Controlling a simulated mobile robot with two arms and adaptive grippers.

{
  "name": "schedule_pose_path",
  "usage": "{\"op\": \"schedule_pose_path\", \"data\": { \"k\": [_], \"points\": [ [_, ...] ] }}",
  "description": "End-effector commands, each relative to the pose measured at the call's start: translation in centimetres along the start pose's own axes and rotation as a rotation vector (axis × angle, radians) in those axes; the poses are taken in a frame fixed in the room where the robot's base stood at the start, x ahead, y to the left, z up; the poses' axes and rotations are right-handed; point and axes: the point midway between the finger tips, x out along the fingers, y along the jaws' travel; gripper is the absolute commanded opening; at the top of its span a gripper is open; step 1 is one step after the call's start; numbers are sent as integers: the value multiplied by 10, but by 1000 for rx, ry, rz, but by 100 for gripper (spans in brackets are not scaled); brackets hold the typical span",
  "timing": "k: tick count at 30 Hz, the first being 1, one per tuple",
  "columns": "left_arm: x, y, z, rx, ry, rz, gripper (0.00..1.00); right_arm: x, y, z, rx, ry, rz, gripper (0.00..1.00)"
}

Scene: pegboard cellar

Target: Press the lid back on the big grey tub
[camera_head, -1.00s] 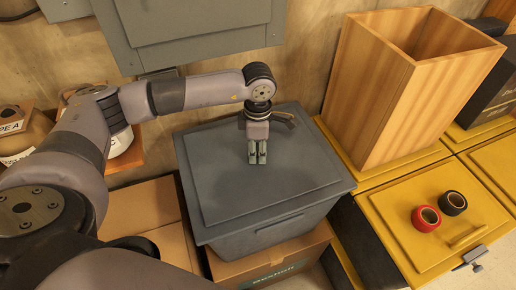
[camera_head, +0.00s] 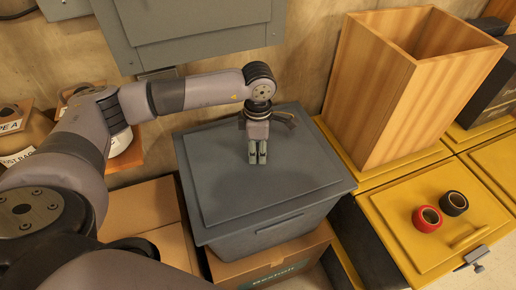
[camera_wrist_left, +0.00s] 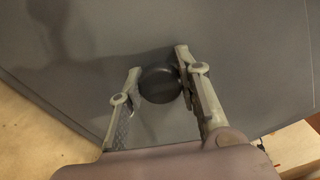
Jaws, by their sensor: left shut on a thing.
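The big grey tub (camera_head: 290,228) stands on a cardboard box in the middle of the head view. Its flat grey lid (camera_head: 235,205) lies over the top and covers the opening; I cannot tell whether its rim is fully seated all round. My left gripper (camera_head: 258,160) points down at the upper middle of the lid. In the left wrist view the fingers (camera_wrist_left: 155,85) are on either side of a dark round knob (camera_wrist_left: 159,83) on the lid (camera_wrist_left: 240,50) and are shut on it. The fingers hide part of the knob. My right gripper is not in view.
The cardboard box (camera_head: 285,272) is under the tub, with an open box (camera_head: 140,212) to its left. A tall wooden bin (camera_head: 385,110) and yellow cases with red tape (camera_head: 427,218) and black tape (camera_head: 454,203) are to the right. A grey wall cabinet (camera_head: 190,25) hangs behind.

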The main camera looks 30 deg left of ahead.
Motion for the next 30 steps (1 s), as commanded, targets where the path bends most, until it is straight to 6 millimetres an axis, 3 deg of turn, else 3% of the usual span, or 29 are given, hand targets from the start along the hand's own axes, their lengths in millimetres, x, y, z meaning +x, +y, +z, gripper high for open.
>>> {"op": "schedule_pose_path", "data": {
  "k": [1,2,3,12,18,27,30],
  "points": [
    [0,0,0,0,-1,1,0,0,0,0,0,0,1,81],
    [0,0,0,0,-1,1,32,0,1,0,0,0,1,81],
    [0,0,0,0,-1,1,35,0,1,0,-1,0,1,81],
    [0,0,0,0,-1,0,55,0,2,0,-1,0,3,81],
    [0,0,0,0,0,0,55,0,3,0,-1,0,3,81],
    [0,0,0,0,0,0,74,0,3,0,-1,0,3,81],
    [0,0,0,0,0,0,74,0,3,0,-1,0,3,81]
  ]
}}
